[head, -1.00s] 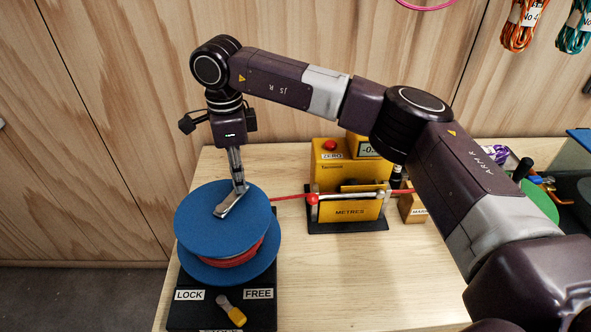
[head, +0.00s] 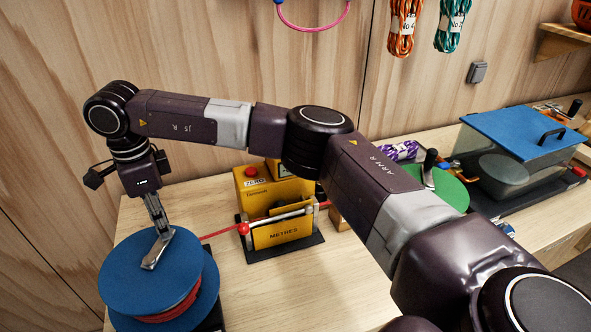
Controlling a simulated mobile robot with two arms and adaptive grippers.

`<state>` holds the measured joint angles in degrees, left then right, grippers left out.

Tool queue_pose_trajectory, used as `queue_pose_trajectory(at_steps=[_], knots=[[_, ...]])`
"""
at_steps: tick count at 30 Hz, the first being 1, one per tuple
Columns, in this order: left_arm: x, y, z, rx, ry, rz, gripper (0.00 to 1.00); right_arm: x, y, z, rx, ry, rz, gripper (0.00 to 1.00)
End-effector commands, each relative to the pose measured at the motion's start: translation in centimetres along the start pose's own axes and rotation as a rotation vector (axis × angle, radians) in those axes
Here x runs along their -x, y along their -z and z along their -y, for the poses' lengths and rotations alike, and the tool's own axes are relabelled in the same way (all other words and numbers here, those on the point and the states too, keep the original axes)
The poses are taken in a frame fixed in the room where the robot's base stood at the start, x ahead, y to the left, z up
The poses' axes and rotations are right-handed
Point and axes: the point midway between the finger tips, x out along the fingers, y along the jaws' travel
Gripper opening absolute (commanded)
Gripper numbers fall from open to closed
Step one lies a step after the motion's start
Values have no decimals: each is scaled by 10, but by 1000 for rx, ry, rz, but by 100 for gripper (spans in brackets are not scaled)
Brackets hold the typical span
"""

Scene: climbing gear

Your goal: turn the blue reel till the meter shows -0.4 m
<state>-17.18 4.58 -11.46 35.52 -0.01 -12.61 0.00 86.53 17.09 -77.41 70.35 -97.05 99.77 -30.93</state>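Red cord (head: 222,233) runs from the reel to the meter. My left gripper is out of view.
A green disc (head: 447,190) with a dark handle and a clear box with a blue lid (head: 522,132) stand at the right. Orange (head: 404,25) and teal (head: 452,24) rope coils hang on the wooden wall. Bare table lies in front of the meter.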

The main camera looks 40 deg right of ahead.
Motion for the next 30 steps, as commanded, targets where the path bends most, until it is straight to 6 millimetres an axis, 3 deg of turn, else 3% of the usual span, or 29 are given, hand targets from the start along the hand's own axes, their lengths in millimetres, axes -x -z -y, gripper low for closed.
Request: queue_pose_trajectory(at_steps=[4,16,30], knots=[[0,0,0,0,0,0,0,0,0,0,0,0,0,39],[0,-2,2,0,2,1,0,9,0,1,0,2,1,40],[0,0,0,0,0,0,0,99,0,1,-1,3,0,40]])
